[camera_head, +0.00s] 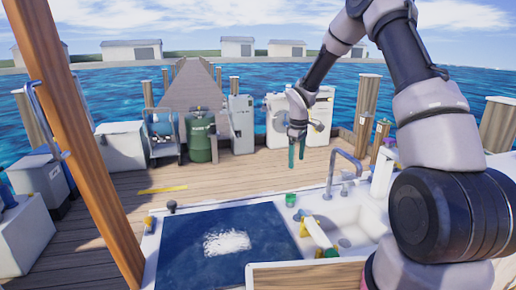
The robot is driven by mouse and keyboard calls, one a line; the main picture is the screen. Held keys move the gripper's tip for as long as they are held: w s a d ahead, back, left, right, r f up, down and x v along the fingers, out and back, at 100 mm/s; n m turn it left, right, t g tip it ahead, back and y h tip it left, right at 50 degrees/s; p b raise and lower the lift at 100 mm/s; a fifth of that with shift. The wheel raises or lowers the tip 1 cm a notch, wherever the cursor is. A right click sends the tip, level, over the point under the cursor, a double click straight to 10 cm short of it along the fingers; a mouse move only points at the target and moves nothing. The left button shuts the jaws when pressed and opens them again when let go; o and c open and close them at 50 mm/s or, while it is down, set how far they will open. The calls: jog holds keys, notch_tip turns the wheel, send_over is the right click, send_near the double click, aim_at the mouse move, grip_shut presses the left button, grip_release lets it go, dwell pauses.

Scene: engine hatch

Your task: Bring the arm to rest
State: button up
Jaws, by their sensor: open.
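My arm rises at the right of the head view, bends at the top and reaches forward and down. My gripper (297,153) hangs at its end with the fingers pointing down. The two teal fingers stand apart with nothing between them. From this view the gripper is in front of the white machines and above the far side of the sink unit. It appears to touch nothing.
A sink (345,222) with a tall faucet (343,160) stands below the gripper. A green cup (290,199) is at its left rim. A dark blue panel (185,250) lies left. A green tank (201,140) and a white washer (277,125) stand behind on the deck.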

jog(key=s+d+r+m+t, duration=0.15)
jog(key=s+r, duration=0.25)
jog(key=r, duration=0.4)
jog(key=s+d+r+m, duration=0.1)
jog(key=s+r+m, duration=0.2)
jog(key=s+r, duration=0.35)
jog(key=s+d+r+m+t, duration=0.1)
jog(key=s+d+r+m, duration=0.15)
jog(key=r, duration=0.65)
jog(key=s+r+m+t+y, duration=0.1)
jog(key=s+r+m+t, duration=0.1)
jog(key=s, duration=0.8)
jog(key=s+r+m+t+y, duration=0.1)
jog(key=s+r+m, duration=0.4)
jog(key=s, duration=0.5)
jog(key=shift+a+r+t, duration=0.2)
jog(key=shift+r+t, duration=0.25)
jog(key=shift+r, duration=0.2)
